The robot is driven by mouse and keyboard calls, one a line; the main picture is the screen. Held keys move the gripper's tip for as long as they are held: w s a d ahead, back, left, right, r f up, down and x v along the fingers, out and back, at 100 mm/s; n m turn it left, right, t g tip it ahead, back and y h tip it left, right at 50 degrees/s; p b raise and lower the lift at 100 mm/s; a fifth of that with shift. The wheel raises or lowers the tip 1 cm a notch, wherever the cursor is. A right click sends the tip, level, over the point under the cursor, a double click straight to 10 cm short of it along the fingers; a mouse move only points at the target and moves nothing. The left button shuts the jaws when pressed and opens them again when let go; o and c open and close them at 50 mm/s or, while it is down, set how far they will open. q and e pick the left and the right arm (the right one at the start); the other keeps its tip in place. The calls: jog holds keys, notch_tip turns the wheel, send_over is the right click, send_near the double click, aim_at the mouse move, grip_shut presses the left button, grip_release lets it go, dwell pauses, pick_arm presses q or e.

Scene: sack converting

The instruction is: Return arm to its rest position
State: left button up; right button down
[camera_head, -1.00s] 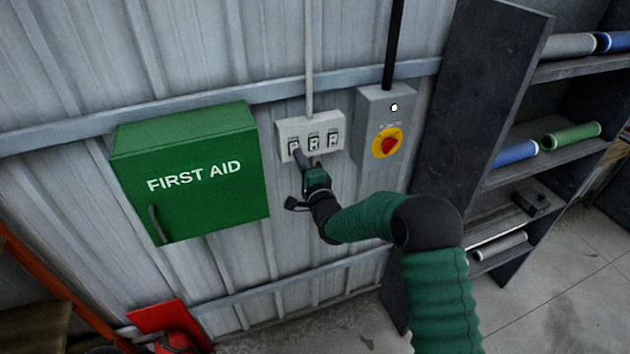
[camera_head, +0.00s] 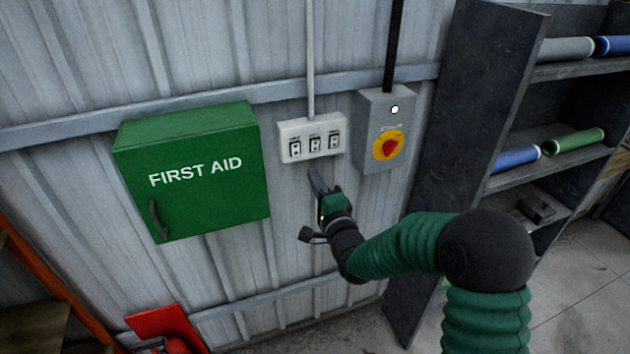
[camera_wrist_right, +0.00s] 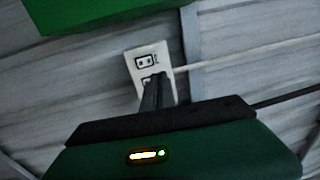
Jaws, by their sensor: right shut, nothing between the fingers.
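My right gripper (camera_head: 316,178) is shut and empty. In the head view it is in front of the corrugated wall, just below the white switch panel (camera_head: 313,150), and it looks apart from the panel. The panel has three rocker switches in a row. In the right wrist view the closed fingers (camera_wrist_right: 157,92) point up and cover part of the white switch panel (camera_wrist_right: 139,57), so some of its switches are hidden. My left gripper is in neither view.
A green first aid box (camera_head: 195,190) is on the wall left of the panel. A grey box with a red knob on a yellow disc (camera_head: 388,147) is right of it. A dark shelf (camera_head: 466,110) with rolls stands at the right. A red object (camera_head: 165,325) is low at the left.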

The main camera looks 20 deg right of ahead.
jog(key=s+a+f+n+g+b, duration=0.1)
jog(key=s+f+n+g+b, duration=0.1)
jog(key=s+f+n+g, duration=0.5)
jog(key=s+a+f+n+g+b, duration=0.1)
jog(key=s+f+n+g, duration=0.3)
jog(key=f, duration=0.6)
jog(key=s+f+n+g, duration=0.3)
jog(key=s, duration=0.7)
jog(key=s+d+f+n+g+b, duration=0.1)
jog(key=s+f+n+g, duration=0.1)
jog(key=s, duration=0.8)
notch_tip(320, 180, down, 2)
jog(key=shift+f+n+g+h+b, duration=0.15)
jog(key=shift+n+g+h+b, duration=0.2)
jog(key=shift+n, duration=0.35)
